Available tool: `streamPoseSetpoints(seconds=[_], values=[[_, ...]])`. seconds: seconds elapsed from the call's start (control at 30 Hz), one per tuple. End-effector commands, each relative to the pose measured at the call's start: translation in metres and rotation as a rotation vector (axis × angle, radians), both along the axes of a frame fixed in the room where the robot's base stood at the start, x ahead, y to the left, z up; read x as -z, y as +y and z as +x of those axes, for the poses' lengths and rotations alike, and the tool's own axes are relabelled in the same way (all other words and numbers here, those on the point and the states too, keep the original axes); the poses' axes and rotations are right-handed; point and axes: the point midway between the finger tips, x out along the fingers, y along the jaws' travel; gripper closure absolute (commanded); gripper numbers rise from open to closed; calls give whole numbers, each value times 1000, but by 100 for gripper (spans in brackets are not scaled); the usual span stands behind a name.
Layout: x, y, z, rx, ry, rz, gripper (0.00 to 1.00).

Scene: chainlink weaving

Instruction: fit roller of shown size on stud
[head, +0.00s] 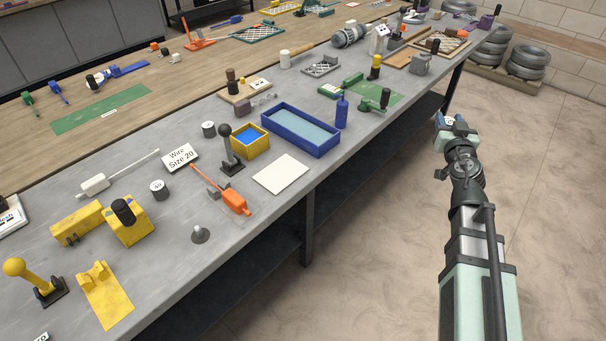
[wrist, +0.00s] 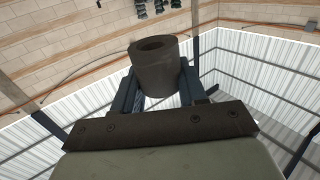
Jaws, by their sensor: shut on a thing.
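My gripper (head: 450,121) is held out over the floor, to the right of the bench and apart from it. In the wrist view my gripper (wrist: 160,95) is shut on a dark grey hollow roller (wrist: 155,68), with its open bore showing at the top. A sign (head: 180,157) on the bench reads "Wire Size 20". A grey stud (head: 200,234) on a round base stands upright near the bench's front edge, with nothing on it. Two dark rollers with white labelled tops stand by the sign, one behind it (head: 208,129) and one in front (head: 158,190); their numbers are too small to read surely.
An orange hand tool (head: 233,201) lies just behind the stud. A black-knobbed lever (head: 230,150), a yellow bin (head: 250,143), a blue tray (head: 300,133) and a white plate (head: 281,174) stand nearby. Yellow fixtures (head: 128,221) are at left. Bare bench surrounds the stud.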

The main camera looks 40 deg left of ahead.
Motion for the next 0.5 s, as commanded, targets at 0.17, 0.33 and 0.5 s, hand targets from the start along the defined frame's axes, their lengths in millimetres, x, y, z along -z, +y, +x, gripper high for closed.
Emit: streamPoseSetpoints(seconds=[0.17, 0.33, 0.5], values=[[6, 60, -35, -90, 1, 1, 94], [12, 111, -71, -173, 1, 1, 94], [18, 158, -112, -255, 1, 0, 94]])
